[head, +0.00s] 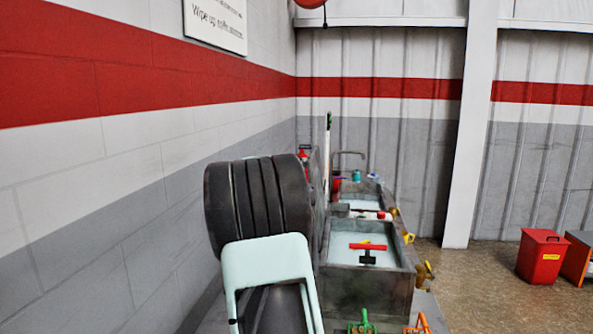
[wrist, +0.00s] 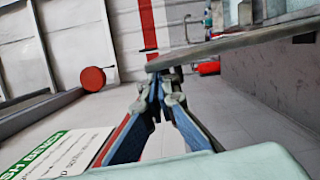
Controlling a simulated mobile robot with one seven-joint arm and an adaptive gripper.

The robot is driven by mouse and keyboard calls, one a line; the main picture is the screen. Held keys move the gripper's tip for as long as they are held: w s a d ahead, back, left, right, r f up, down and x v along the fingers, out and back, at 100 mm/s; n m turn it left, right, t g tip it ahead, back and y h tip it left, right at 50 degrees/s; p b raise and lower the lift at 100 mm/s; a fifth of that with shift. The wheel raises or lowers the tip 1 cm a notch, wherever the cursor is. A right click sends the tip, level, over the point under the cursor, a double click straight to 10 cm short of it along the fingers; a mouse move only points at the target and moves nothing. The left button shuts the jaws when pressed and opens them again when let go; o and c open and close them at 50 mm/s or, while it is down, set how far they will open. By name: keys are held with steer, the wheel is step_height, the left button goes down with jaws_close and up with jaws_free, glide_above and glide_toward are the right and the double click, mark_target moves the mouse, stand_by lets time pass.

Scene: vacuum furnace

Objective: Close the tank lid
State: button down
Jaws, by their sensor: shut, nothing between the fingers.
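The grey tank (head: 368,291) stands right of centre in the head view, with its top open and pale liquid inside. A grey upright panel, apparently its raised lid (head: 319,190), stands along the tank's left side, seen nearly edge-on. In the wrist view, which is turned sideways, the lid (wrist: 235,46) crosses above the fingers as a dark slab. My gripper (wrist: 168,74) is shut and empty, on the wall side of the lid. Its tips are close to the slab; I cannot tell if they touch. In the head view my arm hides the gripper and part of the lid.
The block wall with a white sign (head: 216,24) is close on the left. A red-handled tool (head: 368,247) lies over the tank opening. Green (head: 362,322) and orange (head: 421,323) tools are at its front. A red bin (head: 541,257) stands right; the floor before it is clear.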

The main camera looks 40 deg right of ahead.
steer(key=s+d+m+y+b, duration=0.1)
steer(key=s+d+m+b, duration=0.4)
steer(key=s+d+b, duration=0.4)
steer(key=m+y+p, duration=0.3)
steer(key=m+p, duration=0.2)
steer(key=m, duration=0.3)
glide_above(410, 256)
steer(key=w+a, duration=0.2)
step_height(410, 256, down, 14)
steer(key=f+m, duration=0.1)
steer(key=f, duration=0.2)
steer(key=s+d+f+m+t+p, duration=0.1)
steer(key=f, duration=0.2)
steer(key=d+f+m, duration=0.1)
steer(key=f, duration=0.3)
steer(key=shift+s+f+t+y+p, duration=0.1)
steer(key=shift+s+t+y+p, duration=0.2)
steer(key=shift+s+p, duration=0.1)
steer(key=shift+f+m, duration=0.4)
steer(key=shift+f, duration=0.3)
